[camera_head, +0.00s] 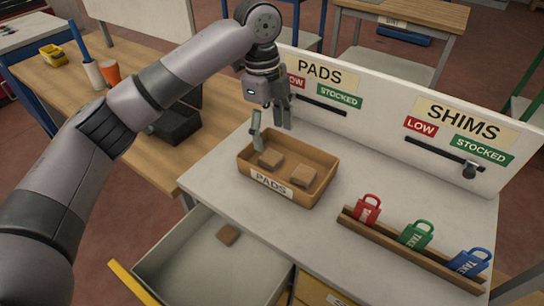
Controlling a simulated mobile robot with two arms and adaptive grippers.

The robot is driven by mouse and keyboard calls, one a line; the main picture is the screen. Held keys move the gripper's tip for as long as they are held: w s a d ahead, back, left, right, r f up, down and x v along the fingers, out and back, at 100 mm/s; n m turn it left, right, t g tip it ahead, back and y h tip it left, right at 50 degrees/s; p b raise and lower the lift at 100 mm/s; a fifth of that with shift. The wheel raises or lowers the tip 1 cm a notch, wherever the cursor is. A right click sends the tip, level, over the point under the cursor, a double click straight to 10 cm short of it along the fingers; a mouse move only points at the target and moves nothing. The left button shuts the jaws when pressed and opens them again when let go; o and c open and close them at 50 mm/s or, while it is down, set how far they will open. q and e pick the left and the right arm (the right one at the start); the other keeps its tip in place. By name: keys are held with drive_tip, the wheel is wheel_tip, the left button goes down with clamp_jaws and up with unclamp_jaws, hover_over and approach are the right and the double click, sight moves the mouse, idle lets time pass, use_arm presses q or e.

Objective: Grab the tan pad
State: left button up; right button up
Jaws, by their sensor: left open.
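Two tan pads lie in the brown bin labelled PADS (272,187), one toward the left (270,158) and one toward the right (303,175). A third, similar tan-brown pad (228,235) lies in the open drawer (190,262) below the table's front edge. My left gripper (272,135) points down over the back left part of the bin with its fingers spread. Nothing shows between its fingers, and the left pad is just below it. My right gripper is not in view.
A white panel (385,95) with PADS and SHIMS sliders stands behind the bin. White tabletop (355,180) is clear between bin and panel. A black box (178,124) sits at left.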

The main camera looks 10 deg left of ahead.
sight(271, 156)
use_arm(q)
wheel_tip(271, 156, down, 2)
drive_tip(key=shift+s+f, duration=0.1)
drive_tip(key=shift+a+f+p, duration=0.1)
drive_tip(key=shift+f+p, duration=0.25)
drive_tip(key=f, duration=0.2)
drive_tip(key=f+p, duration=0.1)
drive_tip(key=shift+w+a+f, duration=0.1)
drive_tip(key=shift+w+f, duration=0.15)
drive_tip(key=shift+f, duration=0.55)
drive_tip(key=c, duration=0.8)
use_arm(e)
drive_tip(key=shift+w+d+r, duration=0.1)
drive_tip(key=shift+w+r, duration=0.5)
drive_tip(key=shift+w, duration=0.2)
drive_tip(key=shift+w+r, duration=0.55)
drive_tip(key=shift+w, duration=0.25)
